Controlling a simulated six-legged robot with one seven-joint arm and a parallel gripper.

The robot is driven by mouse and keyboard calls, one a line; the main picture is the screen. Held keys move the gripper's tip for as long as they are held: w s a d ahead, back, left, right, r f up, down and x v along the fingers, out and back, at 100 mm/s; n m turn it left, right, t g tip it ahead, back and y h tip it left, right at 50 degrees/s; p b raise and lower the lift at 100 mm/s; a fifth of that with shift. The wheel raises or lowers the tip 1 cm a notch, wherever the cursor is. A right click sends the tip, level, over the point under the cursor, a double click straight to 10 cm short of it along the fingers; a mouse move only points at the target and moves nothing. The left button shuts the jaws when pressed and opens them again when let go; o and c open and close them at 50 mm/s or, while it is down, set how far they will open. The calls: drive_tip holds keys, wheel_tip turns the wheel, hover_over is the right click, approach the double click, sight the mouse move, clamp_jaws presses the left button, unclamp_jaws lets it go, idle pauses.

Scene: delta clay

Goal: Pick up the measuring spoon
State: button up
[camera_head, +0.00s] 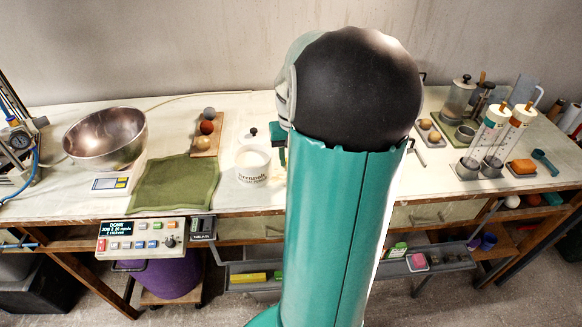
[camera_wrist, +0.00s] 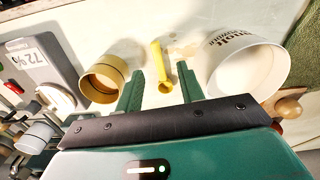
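A small yellow spoon (camera_wrist: 157,57), which looks like a measuring spoon, lies on the pale bench top in the wrist view. Its handle points up the picture and its bowl is nearest me. My gripper (camera_wrist: 161,73) is open, with its two green fingers on either side of the spoon's bowl end and a gap to each side. I cannot tell how high the fingertips are above the bench. In the head view this yellow spoon does not show, and my arm hides the bench there. A teal scoop-like spoon (camera_head: 545,162) lies at the far right.
A white lettered tub (camera_wrist: 250,72) stands close right of the fingers, also in the head view (camera_head: 252,176). A tan cup (camera_wrist: 103,80) stands close left. A grey panel reading 72% (camera_wrist: 35,70) is farther left. A steel bowl (camera_head: 105,140) and green cloth (camera_head: 175,184) lie left.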

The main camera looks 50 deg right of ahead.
drive_tip(key=f, duration=0.5)
drive_tip(key=shift+s+d+f, duration=0.1)
drive_tip(key=shift+d+f, duration=0.1)
drive_tip(key=shift+f, duration=0.2)
drive_tip(key=shift+c, duration=0.5)
clamp_jaws()
